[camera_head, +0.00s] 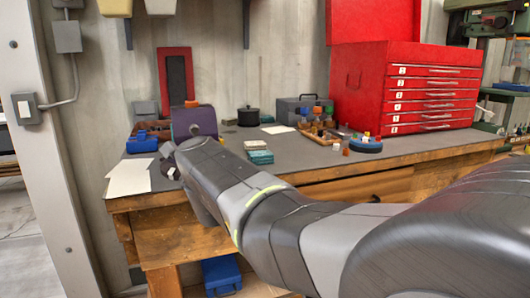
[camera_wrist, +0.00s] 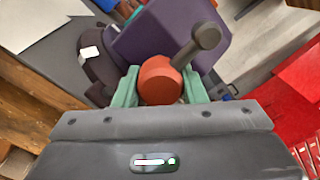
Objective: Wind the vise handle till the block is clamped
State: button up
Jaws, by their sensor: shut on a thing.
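The vise shows as a dark purple body (camera_wrist: 160,32) in the wrist view, and its purple top (camera_head: 194,121) stands on the bench at left in the head view. Its handle has a red-orange faceted hub (camera_wrist: 160,80) with a grey knobbed bar (camera_wrist: 200,43) slanting up to the right. My gripper (camera_wrist: 163,86) has its green fingers shut on either side of the hub. A small white piece (camera_wrist: 90,53) lies against a dark part left of the vise; I cannot tell if it is the block. My arm hides much of the vise in the head view.
Beyond are teal boxes (camera_head: 259,152), a black pot (camera_head: 248,117), a blue round tray (camera_head: 365,145) and a red tool chest (camera_head: 405,88). White paper (camera_head: 128,178) lies at the left front.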

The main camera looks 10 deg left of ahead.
jog(key=shift+f, duration=0.2)
jog(key=o, duration=1)
jog(key=shift+s+r, duration=0.1)
jog(key=shift+r, duration=0.05)
jog(key=shift+p+v, duration=2.25)
jog(key=shift+v, duration=4.65)
